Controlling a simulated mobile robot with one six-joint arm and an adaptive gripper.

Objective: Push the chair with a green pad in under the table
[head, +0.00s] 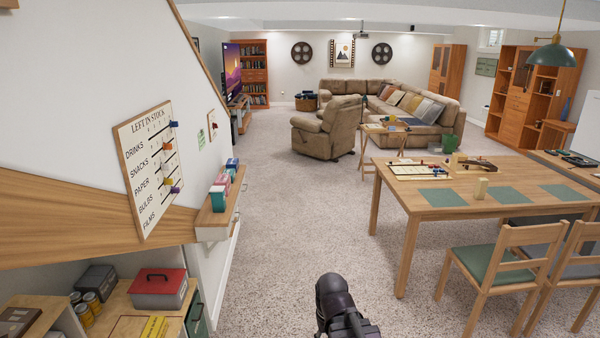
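The chair with the green pad (478,262) stands on the carpet at the near side of the wooden table (450,207), at the lower right. Its slatted wooden back is towards me, away from the table. Most of the green seat shows clear of the tabletop's near edge. Part of the chair's lower legs is cut off by the frame. A dark part of my arm shows at the bottom middle, left of the chair and apart from it. I see no gripper fingers.
A second chair with a grey pad (568,262) stands close at the green-padded chair's right. Green placemats (497,196) and games lie on the table. Open carpet (300,230) stretches left of the table. A wall shelf (222,206) and storage unit line the left.

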